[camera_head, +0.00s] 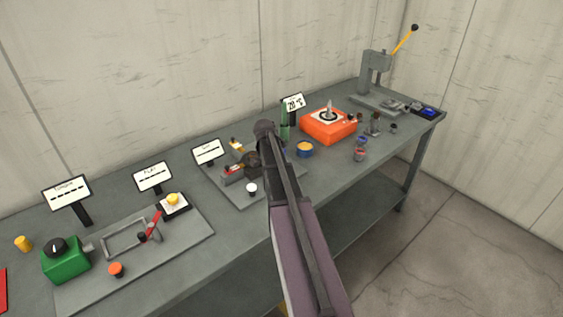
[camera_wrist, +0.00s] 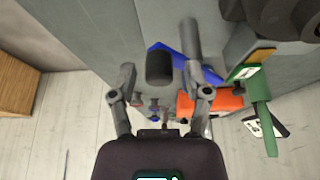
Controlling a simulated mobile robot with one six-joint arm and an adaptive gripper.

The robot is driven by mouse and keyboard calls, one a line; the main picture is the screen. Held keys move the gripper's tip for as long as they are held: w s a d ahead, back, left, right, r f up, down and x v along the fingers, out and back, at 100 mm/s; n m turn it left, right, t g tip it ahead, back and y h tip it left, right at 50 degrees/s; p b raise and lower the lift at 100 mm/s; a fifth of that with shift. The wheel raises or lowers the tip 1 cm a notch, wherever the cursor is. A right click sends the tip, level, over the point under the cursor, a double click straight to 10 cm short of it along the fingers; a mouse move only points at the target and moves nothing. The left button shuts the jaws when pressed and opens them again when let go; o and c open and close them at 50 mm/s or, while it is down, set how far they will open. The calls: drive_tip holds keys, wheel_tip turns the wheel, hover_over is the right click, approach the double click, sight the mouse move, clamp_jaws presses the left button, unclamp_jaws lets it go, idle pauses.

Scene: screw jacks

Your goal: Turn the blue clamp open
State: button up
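In the wrist view, a blue angled piece (camera_wrist: 184,60) that looks like the blue clamp lies beyond my gripper (camera_wrist: 160,82). A dark rounded knob (camera_wrist: 159,66) and a grey rod (camera_wrist: 191,38) show beside it. My two fingers stand apart, on either side of the knob in the picture. I cannot tell whether they touch anything, and nothing is visibly gripped. In the head view, my arm covers much of the area around the middle fixture plate (camera_head: 262,193). The blue clamp cannot be made out there.
An orange box (camera_head: 328,126) and a small blue round container (camera_head: 305,149) stand to the right of my arm. A green-handled item (camera_wrist: 262,110) is close on the right in the wrist view. A green box (camera_head: 65,262) and a red-handled clamp (camera_head: 152,226) lie at left.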

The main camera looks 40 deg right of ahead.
drive_tip(key=shift+s+d+n, duration=0.15)
drive_tip(key=shift+n, duration=0.15)
idle(0.4)
